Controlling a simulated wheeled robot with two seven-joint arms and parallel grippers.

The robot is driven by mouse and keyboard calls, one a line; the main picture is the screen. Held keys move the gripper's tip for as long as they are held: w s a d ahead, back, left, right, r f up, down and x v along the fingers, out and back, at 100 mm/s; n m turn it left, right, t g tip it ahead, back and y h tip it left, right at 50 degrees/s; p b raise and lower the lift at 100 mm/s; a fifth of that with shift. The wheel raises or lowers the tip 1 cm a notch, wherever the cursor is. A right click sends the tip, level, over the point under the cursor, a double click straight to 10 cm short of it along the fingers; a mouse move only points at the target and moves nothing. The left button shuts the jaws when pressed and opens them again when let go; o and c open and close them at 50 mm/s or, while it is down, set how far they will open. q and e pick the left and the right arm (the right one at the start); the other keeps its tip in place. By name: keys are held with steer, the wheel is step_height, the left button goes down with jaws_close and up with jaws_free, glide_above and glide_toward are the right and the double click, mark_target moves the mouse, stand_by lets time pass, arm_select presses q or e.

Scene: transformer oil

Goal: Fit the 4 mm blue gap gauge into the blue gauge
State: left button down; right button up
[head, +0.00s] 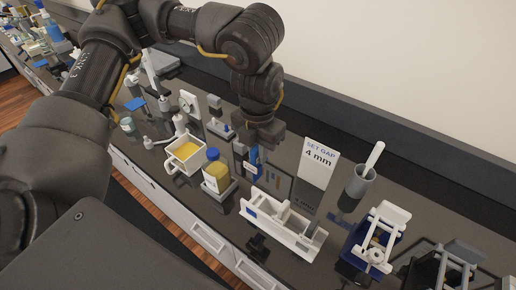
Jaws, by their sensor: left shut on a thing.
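My left gripper (256,146) points down over the middle of the bench. It is shut on a slim blue piece, which looks like the blue gap gauge (254,158). The piece hangs below the fingers beside a small dark rack (281,185); I cannot tell whether its lower end touches anything. A long white holder (301,240) with a small blue patch at its left end lies in front of the rack. I cannot tell for sure which part is the blue gauge. My right gripper is not in view.
A "SET GAP 4 mm" card (320,155) stands right of the gripper. A grey cup (360,183) and a blue-and-white device (382,228) are further right. A blue-capped yellow bottle (215,172) and a white tray of yellow liquid (185,152) stand left.

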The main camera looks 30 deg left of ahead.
mark_target(258, 176)
arm_select(q)
steer(key=shift+w, duration=0.1)
steer(key=shift+f+b, duration=0.65)
steer(key=shift+f, duration=0.2)
step_height(258, 176, down, 6)
steer(key=b, duration=0.4)
steer(key=shift+f+b, duration=0.1)
steer(key=shift+b, duration=0.3)
steer(key=shift+f+b, duration=0.7)
steer(key=shift+f, duration=0.4)
steer(key=shift+f+b, duration=0.9)
steer(key=shift+f, duration=0.3)
steer(key=shift+f+b, duration=1.95)
steer(key=shift+f, duration=0.6)
